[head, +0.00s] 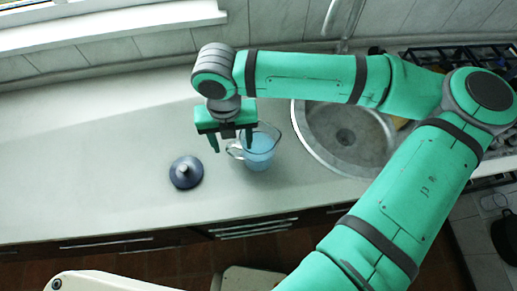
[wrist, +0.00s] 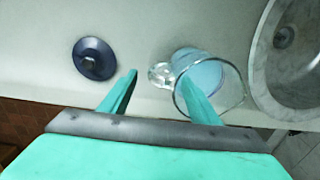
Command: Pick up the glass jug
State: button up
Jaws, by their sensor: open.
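The glass jug (head: 260,150) is clear, with a light blue lower part and a handle on its left side. It stands on the counter (head: 95,150), just left of the sink. My gripper (head: 231,145) is open above the jug's left side, with its fingers pointing down. In the wrist view the jug (wrist: 228,88) is right of centre. The right finger of my gripper (wrist: 158,95) overlaps the jug's rim in the picture, and the left finger is left of the handle. I cannot tell whether the right finger touches the jug or reaches inside it.
A dark blue lid-like object with a knob (head: 186,173) lies left of the jug. The round metal sink (head: 345,135) is close on the right, with a faucet behind it. A gas stove (head: 470,58) is at far right. The counter's left part is clear.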

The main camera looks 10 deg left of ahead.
aim_at(234, 153)
jog(key=shift+s+a+f, duration=0.1)
jog(key=shift+a+f, duration=0.15)
jog(key=shift+f, duration=0.3)
jog(key=f, duration=0.4)
jog(key=shift+w+d+f, duration=0.1)
jog(key=shift+w+d, duration=0.1)
jog(key=shift+d, duration=0.05)
jog(key=shift+w+f, duration=0.15)
jog(key=shift+w, duration=0.05)
jog(key=shift+s+d, duration=0.1)
jog(key=shift+d, duration=0.05)
jog(key=c, duration=1.3)
jog(key=shift+s+a, duration=0.15)
jog(key=shift+a, duration=0.1)
grip_shut()
